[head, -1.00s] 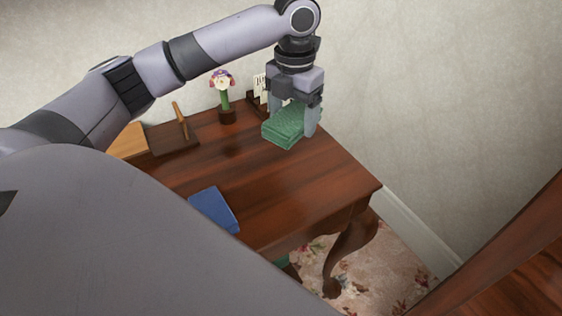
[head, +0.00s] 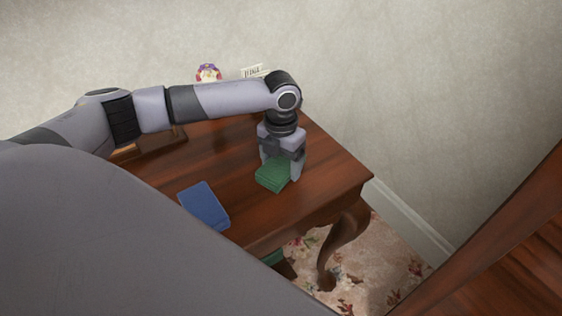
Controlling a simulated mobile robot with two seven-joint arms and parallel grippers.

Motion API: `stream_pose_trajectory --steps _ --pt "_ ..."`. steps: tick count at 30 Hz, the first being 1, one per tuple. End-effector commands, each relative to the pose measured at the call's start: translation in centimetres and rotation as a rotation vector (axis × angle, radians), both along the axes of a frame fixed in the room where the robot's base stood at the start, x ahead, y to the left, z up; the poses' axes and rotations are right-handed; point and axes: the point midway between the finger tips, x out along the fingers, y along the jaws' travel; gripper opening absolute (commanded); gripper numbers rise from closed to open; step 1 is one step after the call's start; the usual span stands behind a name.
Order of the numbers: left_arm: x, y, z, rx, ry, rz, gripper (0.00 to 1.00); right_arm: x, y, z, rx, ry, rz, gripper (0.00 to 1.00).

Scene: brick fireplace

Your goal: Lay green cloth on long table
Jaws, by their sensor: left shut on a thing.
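The green cloth (head: 272,176) is a folded stack in my left gripper (head: 280,174), whose fingers are shut on it. The gripper points down over the right part of the dark wooden long table (head: 318,168). The cloth is at or close above the tabletop; I cannot tell whether it touches. My right gripper is not in view.
A blue book-like block (head: 204,206) lies on the table to the left of the cloth. A flower-like figure (head: 208,73) and a card holder (head: 253,71) stand at the back, partly behind my arm. The table's front right corner is bare. A wall runs behind.

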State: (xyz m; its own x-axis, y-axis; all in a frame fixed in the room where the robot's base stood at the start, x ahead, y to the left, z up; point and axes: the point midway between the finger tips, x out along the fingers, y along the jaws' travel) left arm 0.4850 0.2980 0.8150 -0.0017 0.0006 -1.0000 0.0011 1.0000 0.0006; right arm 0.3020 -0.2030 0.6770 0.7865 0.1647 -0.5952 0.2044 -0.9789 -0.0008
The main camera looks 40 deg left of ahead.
Motion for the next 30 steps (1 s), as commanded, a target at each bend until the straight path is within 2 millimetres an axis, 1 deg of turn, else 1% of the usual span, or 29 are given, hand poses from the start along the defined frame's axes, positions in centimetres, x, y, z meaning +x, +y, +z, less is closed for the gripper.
stream_pose_trajectory --steps 8,9,10,11,17,20,23,26,30 --pt "0.0 0.0 -0.1 0.000 0.000 0.000 0.48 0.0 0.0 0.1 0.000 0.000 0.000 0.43" --pt "0.0 0.0 -0.2 0.000 -0.001 0.000 0.83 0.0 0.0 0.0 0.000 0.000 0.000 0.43" --pt "0.0 0.0 -0.1 0.000 -0.001 0.000 0.93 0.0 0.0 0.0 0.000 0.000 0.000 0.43" --pt "0.0 0.0 -0.1 0.000 -0.001 0.000 1.00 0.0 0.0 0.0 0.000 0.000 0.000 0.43" --pt "0.0 0.0 -0.1 0.000 -0.001 0.000 1.00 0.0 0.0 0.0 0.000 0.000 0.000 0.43" --pt "0.1 0.0 0.4 0.000 -0.002 0.000 1.00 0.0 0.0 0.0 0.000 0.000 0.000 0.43" --pt "0.1 0.0 1.6 -0.001 -0.005 0.001 1.00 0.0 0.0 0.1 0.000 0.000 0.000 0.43" --pt "0.1 0.0 3.6 0.000 -0.006 0.000 1.00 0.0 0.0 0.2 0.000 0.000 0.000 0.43" --pt "0.2 0.0 6.7 -0.001 -0.007 0.000 1.00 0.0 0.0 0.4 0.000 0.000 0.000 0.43"
